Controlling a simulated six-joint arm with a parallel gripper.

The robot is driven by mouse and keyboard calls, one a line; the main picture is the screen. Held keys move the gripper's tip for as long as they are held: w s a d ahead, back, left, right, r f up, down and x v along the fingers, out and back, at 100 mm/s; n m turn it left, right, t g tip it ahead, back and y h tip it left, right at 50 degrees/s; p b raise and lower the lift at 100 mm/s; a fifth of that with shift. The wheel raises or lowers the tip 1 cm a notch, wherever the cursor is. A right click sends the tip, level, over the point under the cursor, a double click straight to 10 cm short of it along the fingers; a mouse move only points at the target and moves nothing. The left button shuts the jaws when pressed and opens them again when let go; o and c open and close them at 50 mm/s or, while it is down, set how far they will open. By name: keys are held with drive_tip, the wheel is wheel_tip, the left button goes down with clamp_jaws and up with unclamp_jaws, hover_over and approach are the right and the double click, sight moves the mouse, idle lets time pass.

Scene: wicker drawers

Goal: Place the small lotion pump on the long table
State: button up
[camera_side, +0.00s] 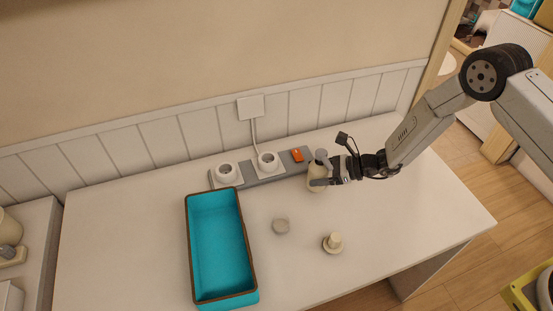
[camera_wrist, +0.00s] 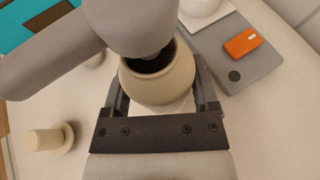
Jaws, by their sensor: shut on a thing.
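The small lotion pump (camera_side: 317,172) is a cream bottle with a grey pump head. It is upright near the right end of the grey strip at the back of the long white table (camera_side: 380,235). My gripper (camera_side: 319,182) reaches in from the right and is shut on the bottle's body. In the wrist view the lotion pump (camera_wrist: 158,80) sits between the two fingers of my gripper (camera_wrist: 160,92), with its grey head and spout pointing left. The bottle's base is mostly hidden, so I cannot tell whether it touches the table.
A teal tray with a brown rim (camera_side: 242,222) stands left. The right table area is clear.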

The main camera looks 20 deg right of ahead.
drive_tip(key=shift+f, duration=1.45)
drive_tip(key=shift+f, duration=0.1)
drive_tip(key=o, duration=1.3)
drive_tip(key=shift+d, duration=0.1)
drive_tip(key=v, duration=1.2)
